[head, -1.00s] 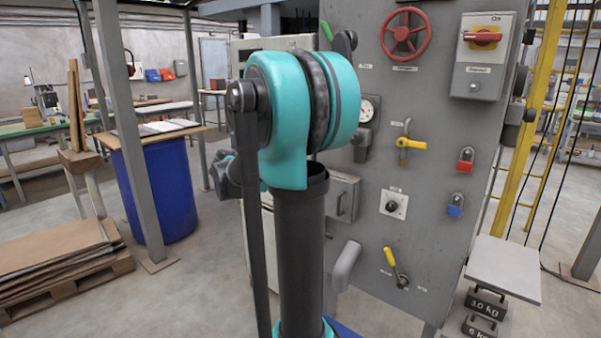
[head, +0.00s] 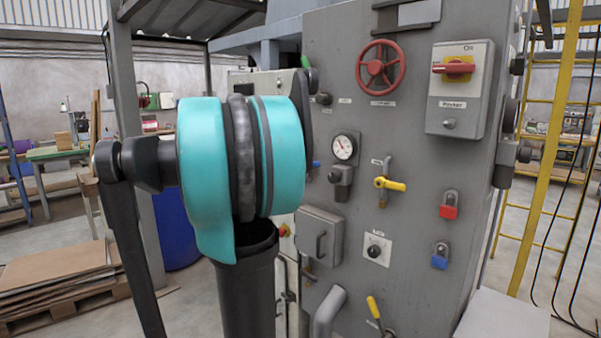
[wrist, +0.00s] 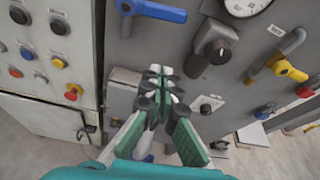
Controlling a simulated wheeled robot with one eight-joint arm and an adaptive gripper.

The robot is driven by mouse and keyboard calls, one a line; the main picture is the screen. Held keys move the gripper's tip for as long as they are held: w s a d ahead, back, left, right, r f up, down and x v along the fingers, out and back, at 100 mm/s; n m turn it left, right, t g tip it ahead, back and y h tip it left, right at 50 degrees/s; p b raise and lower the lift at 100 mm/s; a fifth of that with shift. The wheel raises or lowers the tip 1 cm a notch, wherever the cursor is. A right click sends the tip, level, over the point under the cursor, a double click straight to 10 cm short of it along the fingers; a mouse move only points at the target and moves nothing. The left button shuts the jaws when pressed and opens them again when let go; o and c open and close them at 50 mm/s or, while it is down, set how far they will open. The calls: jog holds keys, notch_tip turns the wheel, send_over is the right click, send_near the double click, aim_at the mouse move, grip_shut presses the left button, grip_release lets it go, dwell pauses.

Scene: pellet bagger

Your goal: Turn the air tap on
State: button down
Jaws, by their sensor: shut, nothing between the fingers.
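The grey cabinet panel carries several lever taps, and I cannot read which is labelled air. A blue lever (wrist: 152,11) lies roughly level at the top of the wrist view; only its tip (head: 316,164) shows beside my arm in the head view. A yellow-handled tap (head: 390,184) on a bent pipe has its handle pointing right; it also shows in the wrist view (wrist: 290,70). Another yellow lever (head: 374,308) sits low on the panel, tilted up. My gripper (wrist: 157,72) is shut and empty, below the blue lever in the picture. My arm hides it in the head view.
A pressure gauge (head: 344,147) with a grey knob (wrist: 218,49) below it is right of my gripper. A grey box with a handle (head: 320,238) juts from the panel. A red handwheel (head: 380,66) and red switch (head: 453,67) are higher up.

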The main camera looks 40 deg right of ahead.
jog(key=w+d, duration=0.1)
jog(key=d, duration=0.8)
jog(key=shift+d+r, duration=0.2)
jog(key=shift+r, duration=0.2)
jog(key=shift+r+n, duration=0.25)
jog(key=shift+n, duration=0.15)
jog(key=w+r+n+g, duration=0.2)
jog(key=w+r+n, duration=0.1)
jog(key=r, duration=0.3)
jog(key=shift+w+a+r+n+h, duration=0.2)
jog(key=shift+w+r+n+h, duration=0.15)
jog(key=shift+w, duration=0.4)
dwell(0.6)
jog(key=shift+w+r, duration=0.1)
jog(key=shift+w, duration=0.15)
dwell(0.4)
